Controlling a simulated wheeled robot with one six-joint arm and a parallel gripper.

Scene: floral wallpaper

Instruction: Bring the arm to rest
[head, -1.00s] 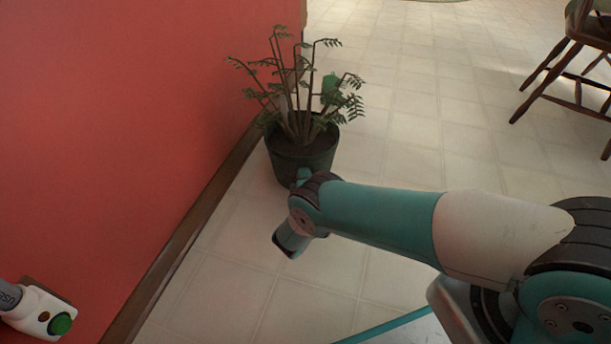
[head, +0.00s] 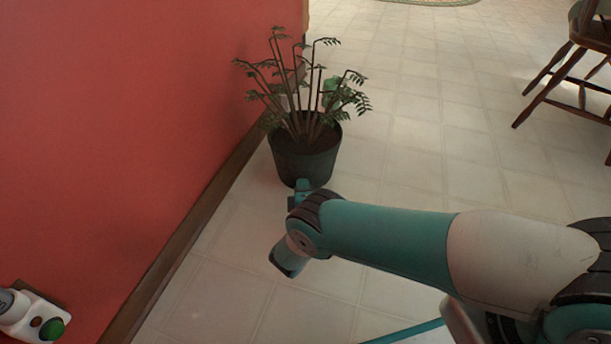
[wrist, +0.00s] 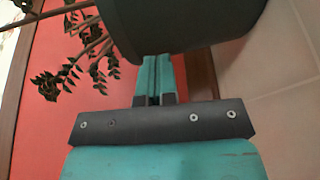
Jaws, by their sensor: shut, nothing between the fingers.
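My gripper (wrist: 156,78) shows in the wrist view as two teal fingers pressed together, shut and empty. The dark pot of the plant (wrist: 185,25) fills the top of that view, just beyond the fingertips. Whether they touch cannot be told. In the head view my teal and white arm reaches from the lower right toward the potted plant (head: 304,160). Its bent wrist is in front of the pot, and the fingers are mostly hidden there.
A red wall (head: 120,120) with a brown baseboard (head: 190,225) runs along the left. A white device with a green button (head: 50,328) is at the lower left. A wooden chair (head: 560,80) stands at the upper right. Tiled floor (head: 440,150) between is clear.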

